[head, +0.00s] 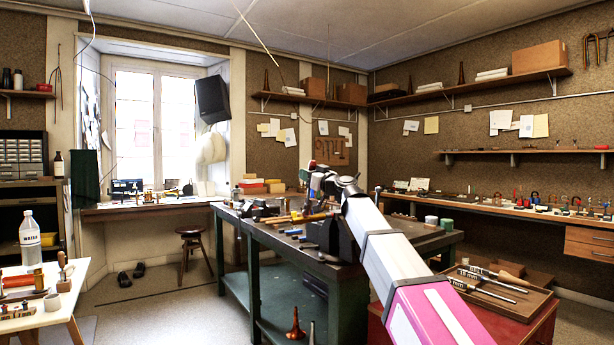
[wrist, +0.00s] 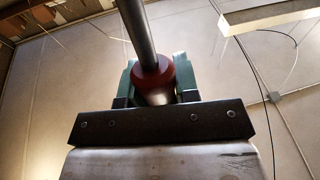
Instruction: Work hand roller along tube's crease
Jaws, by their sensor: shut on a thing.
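My gripper (wrist: 153,88) shows in the wrist view with its green fingers on either side of a dark red, rounded handle. It is shut on this handle of the hand roller (wrist: 153,75), and a grey metal rod runs from the handle toward the top of the picture. The roller's far end is out of view. In the head view my arm reaches over the green workbench (head: 405,241), and the gripper end is small and hard to make out.
A wooden tray (head: 530,301) with several hand tools sits on a red cabinet at the lower right. A white table (head: 40,318) with a water bottle (head: 30,240) stands at the left. A stool (head: 194,234) stands by the window. The floor left of the workbench is mostly clear.

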